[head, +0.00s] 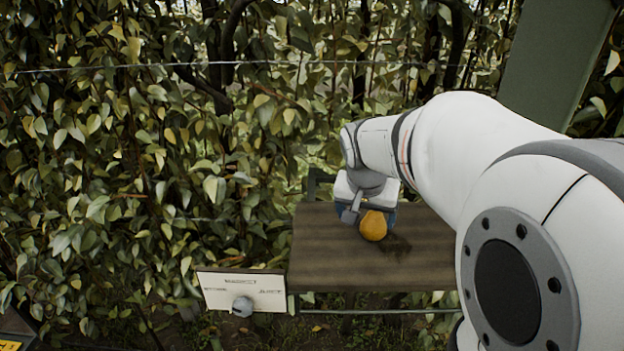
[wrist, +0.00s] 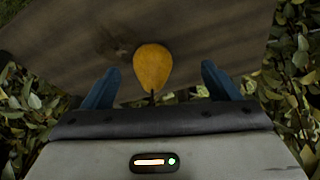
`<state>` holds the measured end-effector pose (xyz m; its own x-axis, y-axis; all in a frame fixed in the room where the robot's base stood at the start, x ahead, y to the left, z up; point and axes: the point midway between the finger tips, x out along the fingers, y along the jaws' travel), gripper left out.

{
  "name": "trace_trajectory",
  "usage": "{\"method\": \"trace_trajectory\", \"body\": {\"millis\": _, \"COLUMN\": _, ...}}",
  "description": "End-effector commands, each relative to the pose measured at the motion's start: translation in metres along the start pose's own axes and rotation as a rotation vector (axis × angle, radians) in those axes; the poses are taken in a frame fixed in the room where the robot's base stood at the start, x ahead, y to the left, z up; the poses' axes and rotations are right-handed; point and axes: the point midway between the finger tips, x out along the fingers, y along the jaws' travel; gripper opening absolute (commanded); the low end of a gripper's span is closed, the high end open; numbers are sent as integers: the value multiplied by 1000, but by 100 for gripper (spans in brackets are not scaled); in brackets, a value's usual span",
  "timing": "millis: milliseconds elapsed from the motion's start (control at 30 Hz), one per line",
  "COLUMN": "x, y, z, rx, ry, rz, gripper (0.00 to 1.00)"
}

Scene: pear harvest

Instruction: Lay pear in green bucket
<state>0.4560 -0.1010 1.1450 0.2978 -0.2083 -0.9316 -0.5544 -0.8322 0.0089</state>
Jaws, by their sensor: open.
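A yellow-orange pear (head: 373,226) is at my gripper (head: 378,205), over a brown wooden board in the head view. In the wrist view the pear (wrist: 153,67) shows between and a little beyond the two blue fingers of my gripper (wrist: 160,84), with its narrow stem end toward the gripper body. The fingers are open, with a gap on both sides of the pear. I cannot tell whether the pear rests on the board. No green bucket shows in either view.
The wooden board (head: 330,262) is otherwise bare, with a dark patch beside the pear. A white panel (head: 240,293) with a grey knob stands at its front left. Dense leafy hedge (head: 130,170) rises behind and left. A wire (head: 200,65) crosses it. A green post (head: 560,60) stands upper right.

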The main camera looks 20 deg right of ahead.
Motion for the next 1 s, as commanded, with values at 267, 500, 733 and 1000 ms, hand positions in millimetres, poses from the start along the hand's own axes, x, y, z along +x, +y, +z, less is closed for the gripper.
{"method": "trace_trajectory", "body": {"millis": 267, "x": 25, "y": 5, "z": -26, "rx": 80, "ry": 18, "rz": 24, "gripper": 82}}
{"method": "trace_trajectory", "body": {"millis": 500, "x": 52, "y": 11, "z": -26, "rx": 81, "ry": 15, "rz": 25, "gripper": 82}}
{"method": "trace_trajectory", "body": {"millis": 733, "x": 83, "y": 14, "z": -27, "rx": 79, "ry": 17, "rz": 24, "gripper": 82}}
{"method": "trace_trajectory", "body": {"millis": 1000, "x": 87, "y": 14, "z": -27, "rx": 79, "ry": 20, "rz": 22, "gripper": 82}}
